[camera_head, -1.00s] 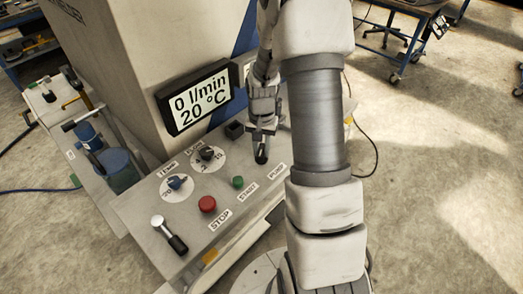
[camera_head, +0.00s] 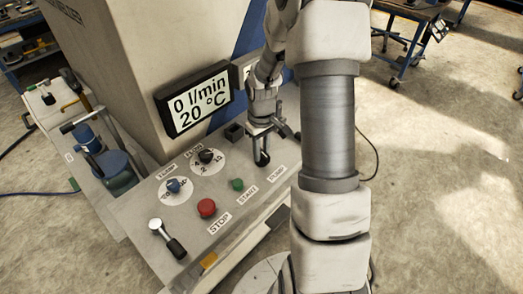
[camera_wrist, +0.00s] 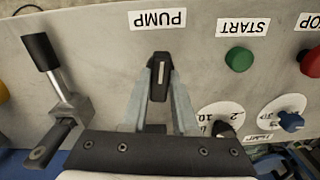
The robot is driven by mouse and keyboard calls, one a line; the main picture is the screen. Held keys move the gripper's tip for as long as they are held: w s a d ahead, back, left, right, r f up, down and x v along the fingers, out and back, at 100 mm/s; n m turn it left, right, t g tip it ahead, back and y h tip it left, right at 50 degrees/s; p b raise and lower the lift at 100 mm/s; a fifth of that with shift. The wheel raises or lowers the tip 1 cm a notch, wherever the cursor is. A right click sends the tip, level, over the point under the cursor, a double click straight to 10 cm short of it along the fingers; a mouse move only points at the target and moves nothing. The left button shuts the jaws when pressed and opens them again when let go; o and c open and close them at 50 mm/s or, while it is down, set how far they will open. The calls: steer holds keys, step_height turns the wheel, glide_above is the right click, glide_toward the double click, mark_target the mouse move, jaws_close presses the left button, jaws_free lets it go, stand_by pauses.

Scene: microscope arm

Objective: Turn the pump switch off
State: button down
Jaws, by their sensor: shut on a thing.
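The pump switch is a black knob with a white mark line (camera_wrist: 160,72), on the grey panel by the PUMP label. In the wrist view its mark line points nearly straight up and down the picture. My gripper (camera_wrist: 159,84) has one finger on each side of the knob and is shut on it. In the head view the pump switch (camera_head: 262,159) is below my gripper (camera_head: 262,150), at the panel's right part. The fingers partly cover the knob there. The PUMP label (camera_wrist: 157,19) is clear in the wrist view.
A lever with a black handle (camera_wrist: 40,52) stands beside my gripper. The green START button (camera_head: 237,184), red STOP button (camera_head: 206,207) and two dials (camera_head: 173,186) (camera_head: 206,157) are on the same panel. The display (camera_head: 194,98) reads 0 l/min, 20 °C. Another lever (camera_head: 170,239) is at the front left.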

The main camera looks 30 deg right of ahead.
mark_target(262, 152)
steer(key=shift+n, duration=0.7)
steer(key=c, duration=0.7)
jaws_free()
step_height(262, 152, up, 18)
steer(key=shift+f+p, duration=0.25)
steer(key=shift+p, duration=0.2)
